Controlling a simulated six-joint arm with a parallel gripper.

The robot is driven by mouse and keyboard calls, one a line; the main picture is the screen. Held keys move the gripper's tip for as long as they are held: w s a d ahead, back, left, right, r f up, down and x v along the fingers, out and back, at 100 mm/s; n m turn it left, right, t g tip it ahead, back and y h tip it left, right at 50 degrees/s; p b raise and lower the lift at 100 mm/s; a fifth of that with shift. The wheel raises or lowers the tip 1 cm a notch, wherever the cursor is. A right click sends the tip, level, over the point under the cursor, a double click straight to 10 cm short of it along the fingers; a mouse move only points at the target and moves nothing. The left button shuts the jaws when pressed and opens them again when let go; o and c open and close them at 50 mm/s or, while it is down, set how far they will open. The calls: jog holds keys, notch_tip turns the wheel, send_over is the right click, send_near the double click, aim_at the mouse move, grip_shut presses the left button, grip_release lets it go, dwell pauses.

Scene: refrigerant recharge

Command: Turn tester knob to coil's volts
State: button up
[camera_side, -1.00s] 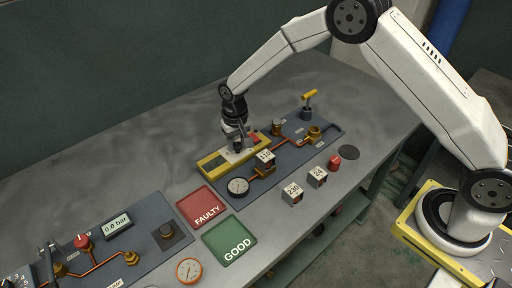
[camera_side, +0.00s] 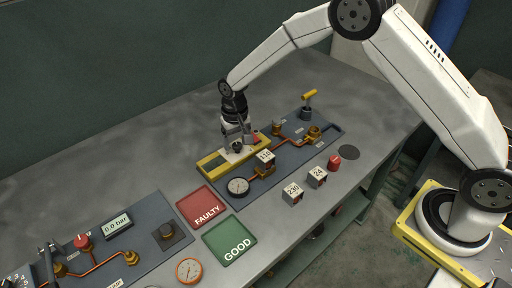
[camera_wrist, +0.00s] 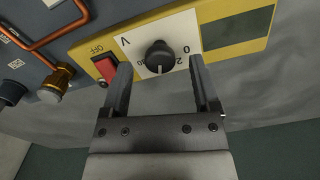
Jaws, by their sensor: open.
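The yellow tester (camera_side: 213,164) lies on the bench behind the blue-grey panel. In the wrist view its black knob (camera_wrist: 160,57) sits on a white dial plate (camera_wrist: 178,28) marked V, with a 0 and a partly cut-off number visible. A red switch (camera_wrist: 105,68) marked OFF is beside the plate. My gripper (camera_wrist: 157,76) is open, pointing down, its fingers on either side of the knob with gaps between. A coil marked with a number (camera_side: 265,158), perhaps 115, sits on the panel's valve; the side view is too small to be sure.
Loose cubes marked 230 (camera_side: 292,193) and 24 (camera_side: 317,177) stand at the bench's front, with a red cap (camera_side: 334,163) nearby. FAULTY (camera_side: 202,205) and GOOD (camera_side: 230,240) pads lie to the left. The bench behind the tester is clear.

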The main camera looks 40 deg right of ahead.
aim_at(238, 145)
jog(key=shift+r, duration=3.4)
jog(key=shift+s+d, duration=0.1)
jog(key=shift+s, duration=0.05)
jog(key=shift+s+d+r, duration=0.1)
jog(key=shift+d+r, duration=0.05)
jog(key=s+d+r+n+t, duration=0.1)
jog(key=s+d, duration=0.4)
jog(key=s, duration=0.6)
jog(key=s+d+r+n+t, duration=0.1)
jog(key=s+d, duration=0.3)
jog(key=s, duration=0.8)
jog(key=shift+d+r+n+t, duration=0.3)
jog(key=shift+d+r, duration=0.05)
jog(key=shift+r, duration=0.2)
jog(key=shift+w, duration=0.1)
